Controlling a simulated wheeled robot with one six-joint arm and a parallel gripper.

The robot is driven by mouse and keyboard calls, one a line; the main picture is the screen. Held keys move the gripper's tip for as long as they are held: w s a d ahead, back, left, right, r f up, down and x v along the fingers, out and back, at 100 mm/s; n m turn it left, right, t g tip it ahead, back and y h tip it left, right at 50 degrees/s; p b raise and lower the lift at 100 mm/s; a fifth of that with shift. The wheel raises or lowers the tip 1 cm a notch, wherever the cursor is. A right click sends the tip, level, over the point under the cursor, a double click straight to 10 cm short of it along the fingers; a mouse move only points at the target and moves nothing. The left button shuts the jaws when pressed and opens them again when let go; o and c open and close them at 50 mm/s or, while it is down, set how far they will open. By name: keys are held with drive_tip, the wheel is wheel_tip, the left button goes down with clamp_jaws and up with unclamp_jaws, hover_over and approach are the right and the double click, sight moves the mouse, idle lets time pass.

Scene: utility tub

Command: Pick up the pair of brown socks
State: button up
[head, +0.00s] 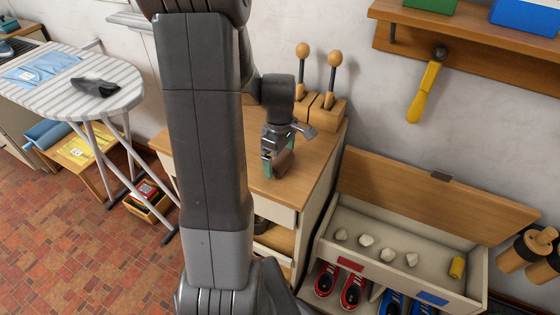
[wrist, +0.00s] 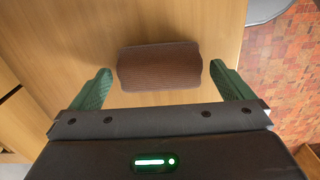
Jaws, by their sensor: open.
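The pair of brown socks (wrist: 160,66) shows in the wrist view as a brown, ribbed, rolled bundle on the wooden cabinet top (wrist: 190,20). My gripper (wrist: 165,88) is open, with one green finger to the left of the socks and one to the right. Gaps show between the fingers and the socks, and the socks lie slightly beyond the fingertips' middle. In the head view my gripper (head: 275,165) is low over the cabinet top, and the brown socks (head: 285,160) show partly beside its finger.
Two wooden-knobbed levers on a wooden block (head: 318,106) stand at the back of the cabinet. An open wooden bin (head: 395,225) with pale lumps and shoes below is at right. An ironing board (head: 60,85) stands at left. A yellow-handled tool (head: 424,92) hangs on the wall.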

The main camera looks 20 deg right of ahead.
drive_tip(key=shift+f, duration=0.2)
drive_tip(key=c, duration=1.1)
drive_tip(key=shift+o, duration=0.2)
